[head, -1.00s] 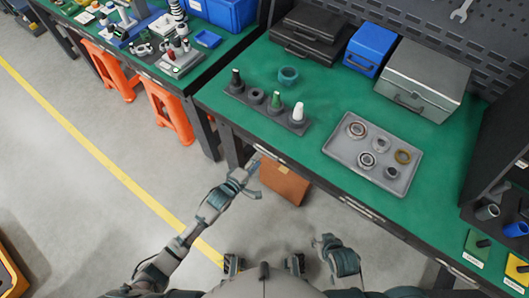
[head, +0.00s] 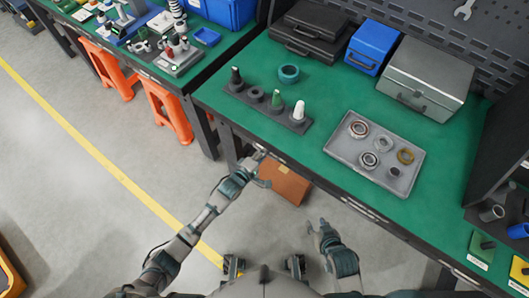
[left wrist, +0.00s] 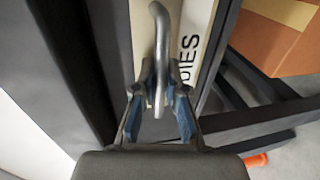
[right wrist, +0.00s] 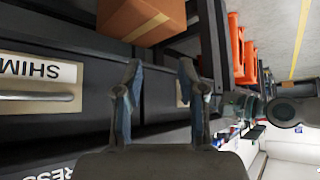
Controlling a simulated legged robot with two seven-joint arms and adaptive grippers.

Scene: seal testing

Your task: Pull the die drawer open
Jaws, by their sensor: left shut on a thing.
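The die drawer's front carries a pale label reading "DIES" (left wrist: 190,45), with a metal bar handle (left wrist: 161,22) over it in the left wrist view. My left gripper (left wrist: 160,88) is shut on this handle, with its blue-padded fingers on either side of the bar. In the head view my left gripper (head: 256,170) is at the front edge of the bench, low on its left part. Whether the drawer stands out from the bench cannot be told. My right gripper (right wrist: 160,78) is open and empty; in the head view it hangs in front of the bench (head: 318,232).
The green bench top (head: 335,105) holds a grey tray of rings (head: 349,169), a peg strip (head: 240,91) and cases. A brown box (head: 286,183) is below the bench. Another drawer, its label starting "SHIM" (right wrist: 30,71), shows in the right wrist view. Orange stools (head: 168,112) stand left.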

